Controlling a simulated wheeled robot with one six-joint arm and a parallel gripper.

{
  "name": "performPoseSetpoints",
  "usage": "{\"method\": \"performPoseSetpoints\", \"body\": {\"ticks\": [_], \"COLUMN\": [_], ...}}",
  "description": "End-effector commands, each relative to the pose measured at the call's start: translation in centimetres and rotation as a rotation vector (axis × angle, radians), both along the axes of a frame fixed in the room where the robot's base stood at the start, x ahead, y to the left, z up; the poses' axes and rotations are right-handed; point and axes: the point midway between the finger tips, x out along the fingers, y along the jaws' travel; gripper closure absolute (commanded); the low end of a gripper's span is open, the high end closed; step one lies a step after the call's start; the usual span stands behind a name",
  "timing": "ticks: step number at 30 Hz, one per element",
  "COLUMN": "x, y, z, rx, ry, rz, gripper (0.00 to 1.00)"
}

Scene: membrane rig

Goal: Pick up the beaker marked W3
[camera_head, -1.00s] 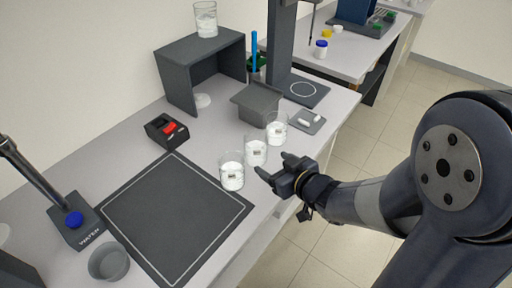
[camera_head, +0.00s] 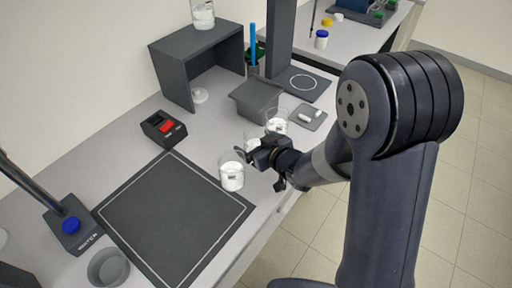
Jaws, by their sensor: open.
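Three glass beakers with white contents stand in a row near the bench's front edge, right of the dark mat. The nearest beaker (camera_head: 232,174) stands clear by the mat's corner. The middle beaker (camera_head: 252,140) is partly hidden behind my gripper. The far beaker (camera_head: 277,122) stands beyond it, close to a grey tray. Their labels are too small to read, so I cannot tell which is W3. My gripper (camera_head: 246,145) is open, with its fingers at the middle beaker. I cannot tell whether the fingers are around it or only beside it.
A dark mat (camera_head: 172,215) lies on the left of the bench. A grey box (camera_head: 257,99) stands behind the beakers. Another beaker (camera_head: 202,14) sits on a dark shelf (camera_head: 197,50). A red-and-black device (camera_head: 164,129) stands behind the mat.

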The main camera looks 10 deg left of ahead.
Motion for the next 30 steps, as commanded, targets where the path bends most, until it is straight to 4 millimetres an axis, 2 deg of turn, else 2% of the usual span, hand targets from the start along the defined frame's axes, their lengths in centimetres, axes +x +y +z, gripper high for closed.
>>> {"method": "performPoseSetpoints", "body": {"ticks": [6, 26, 30], "x": [0.0, -0.02, -0.01], "y": [0.01, -0.01, 0.01], "z": [-0.01, 0.0, 0.06], "rx": [0.0, 0.0, 0.002], "ry": [0.0, 0.0, -0.001], "rz": [0.0, 0.0, 0.0], "gripper": [0.13, 0.67, 0.67]}}
